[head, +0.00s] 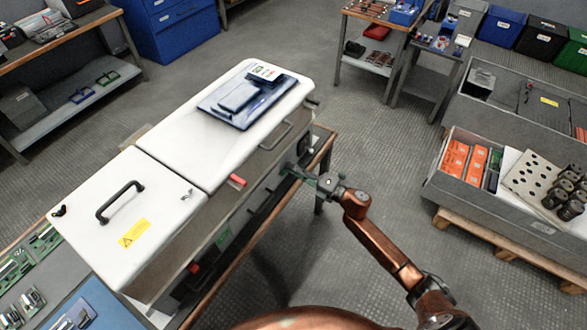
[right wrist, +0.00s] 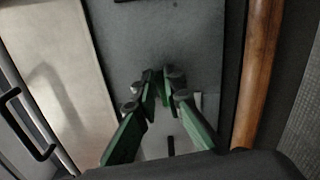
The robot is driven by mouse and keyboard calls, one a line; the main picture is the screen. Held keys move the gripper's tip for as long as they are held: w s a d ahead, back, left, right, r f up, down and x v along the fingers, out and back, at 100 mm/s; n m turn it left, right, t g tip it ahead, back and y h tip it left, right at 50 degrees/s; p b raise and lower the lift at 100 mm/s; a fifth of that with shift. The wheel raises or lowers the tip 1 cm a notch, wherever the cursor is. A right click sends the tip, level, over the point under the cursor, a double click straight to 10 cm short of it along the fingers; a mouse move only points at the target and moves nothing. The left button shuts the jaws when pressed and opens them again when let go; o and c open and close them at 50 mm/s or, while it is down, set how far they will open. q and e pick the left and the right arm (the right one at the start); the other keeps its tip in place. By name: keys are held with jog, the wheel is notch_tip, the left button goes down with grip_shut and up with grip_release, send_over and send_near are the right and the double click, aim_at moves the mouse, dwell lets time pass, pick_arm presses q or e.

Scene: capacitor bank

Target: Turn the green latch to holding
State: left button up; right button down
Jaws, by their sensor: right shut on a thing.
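The white-topped cabinet (head: 115,215) stands at the left of centre in the head view, with its dark front facing my right arm. My right gripper (head: 290,169) is at the right part of that front. In the right wrist view its green-sided fingers (right wrist: 163,84) come together against the grey front panel (right wrist: 150,35). They are shut on a small part there, taken to be the green latch. The latch is mostly hidden by the fingertips, so its angle cannot be told. My left gripper is not in view.
A red handle (head: 237,181) and a red knob (head: 194,268) are on the cabinet front. A blue tray (head: 240,101) lies on its lid. A wooden edge (right wrist: 258,70) runs beside the panel. Grey bins (head: 490,205) stand at the right, with open floor between.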

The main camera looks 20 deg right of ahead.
jog(key=shift+f+m+p, duration=0.15)
jog(key=shift+m+p, duration=0.3)
jog(key=shift+m, duration=0.45)
jog(key=shift+f, duration=0.1)
jog(key=c, duration=2)
grip_release()
jog(key=v, duration=1.2)
jog(key=shift+d, duration=0.1)
